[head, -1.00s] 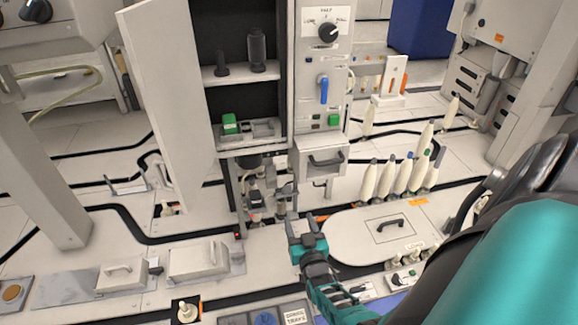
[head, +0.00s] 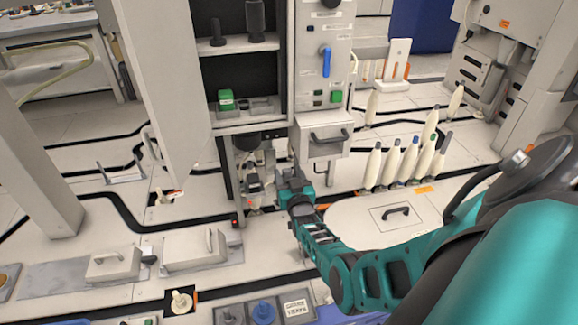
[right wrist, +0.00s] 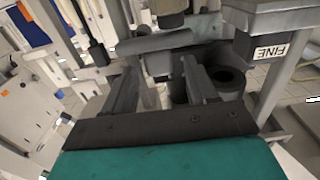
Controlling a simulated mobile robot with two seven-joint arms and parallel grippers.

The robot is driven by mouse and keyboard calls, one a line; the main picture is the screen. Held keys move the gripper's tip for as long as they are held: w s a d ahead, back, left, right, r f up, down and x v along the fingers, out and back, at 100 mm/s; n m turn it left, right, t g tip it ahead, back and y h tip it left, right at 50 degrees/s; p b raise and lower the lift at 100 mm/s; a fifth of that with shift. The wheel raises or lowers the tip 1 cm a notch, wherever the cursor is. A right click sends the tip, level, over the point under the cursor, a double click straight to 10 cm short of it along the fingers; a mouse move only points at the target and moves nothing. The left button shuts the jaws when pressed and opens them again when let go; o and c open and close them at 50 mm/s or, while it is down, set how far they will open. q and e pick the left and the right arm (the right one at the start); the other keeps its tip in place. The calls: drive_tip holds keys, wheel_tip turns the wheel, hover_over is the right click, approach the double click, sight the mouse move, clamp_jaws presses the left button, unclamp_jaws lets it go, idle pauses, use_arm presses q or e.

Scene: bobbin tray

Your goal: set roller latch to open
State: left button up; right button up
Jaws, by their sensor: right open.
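My right gripper (head: 287,176) is open and reaches toward the mechanism (head: 253,178) under the tall cabinet. In the right wrist view its two fingers (right wrist: 158,82) stand apart with nothing clearly held between them. Just beyond them is a grey bar-like part (right wrist: 155,45) below a dark cylinder (right wrist: 167,18). A dark round cup-like part (right wrist: 228,78) lies to the right of the fingers. I cannot tell for sure which of these parts is the roller latch or how it is set. The gripper partly hides the mechanism in the head view. My left gripper is not in view.
The cabinet's open door (head: 165,90) hangs to the left. A drawer with a dark handle (head: 325,139) is just above and right of the gripper. Several white bobbins (head: 395,163) stand at right behind a round-ended cover (head: 375,225). A box labelled FINE (right wrist: 268,48) is close at right.

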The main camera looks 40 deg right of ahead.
clamp_jaws()
idle(0.6)
